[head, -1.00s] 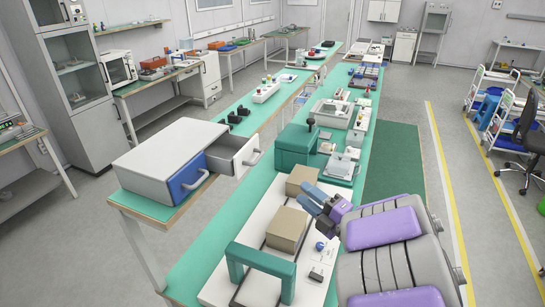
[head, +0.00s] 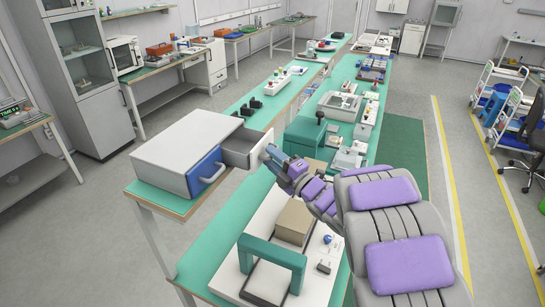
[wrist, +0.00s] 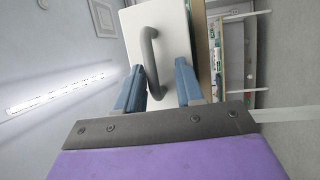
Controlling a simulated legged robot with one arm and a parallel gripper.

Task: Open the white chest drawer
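The grey-white drawer chest (head: 185,142) stands on the left green-topped table. Its white drawer (head: 242,158) is partly pulled out on the right side, with its interior showing. My gripper (head: 268,153) is at the front of this drawer and hides part of it in the head view. In the wrist view the white drawer front (wrist: 173,30) faces me with a grey bow handle (wrist: 149,50). My two blue fingers (wrist: 160,75) are apart. The lower part of the handle shows between them; contact cannot be told.
A blue drawer front (head: 205,172) with a handle is beside the white drawer and looks closed. A green arch frame (head: 272,255) and a cardboard-coloured box (head: 293,222) stand on the near table. A green machine (head: 303,137) stands behind my arm.

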